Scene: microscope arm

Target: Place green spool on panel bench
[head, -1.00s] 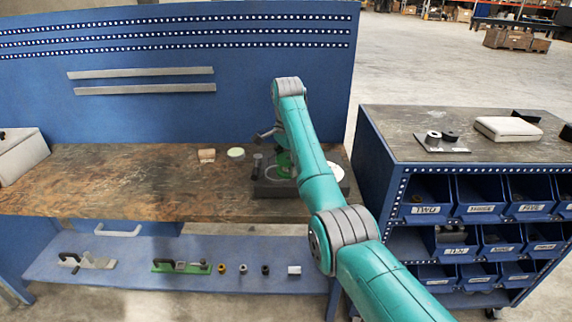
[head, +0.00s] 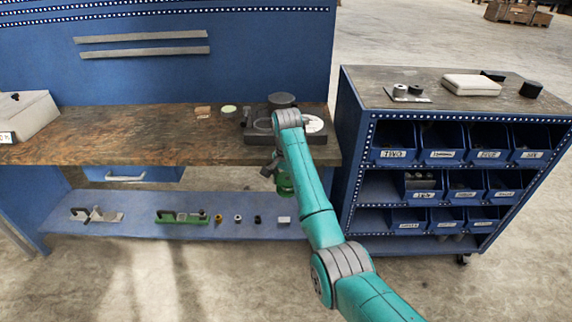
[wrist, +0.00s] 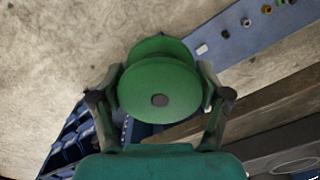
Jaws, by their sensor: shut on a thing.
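The green spool (wrist: 158,90) is held between the two fingers of my gripper (wrist: 160,88) in the wrist view, its round flange with a dark centre hole facing the camera. In the head view the spool (head: 285,184) shows partly behind my teal arm, below and in front of the bench's front edge. My gripper (head: 274,170) is mostly hidden there by the arm. The panel bench (head: 100,132) has a worn brown top with a blue perforated panel behind it. The spool looks clear of the bench.
A dark fixture (head: 258,132) with a round black part (head: 282,100) stands at the bench's right end. Small parts lie on the lower shelf (head: 140,222). A bin cart (head: 352,130) stands right.

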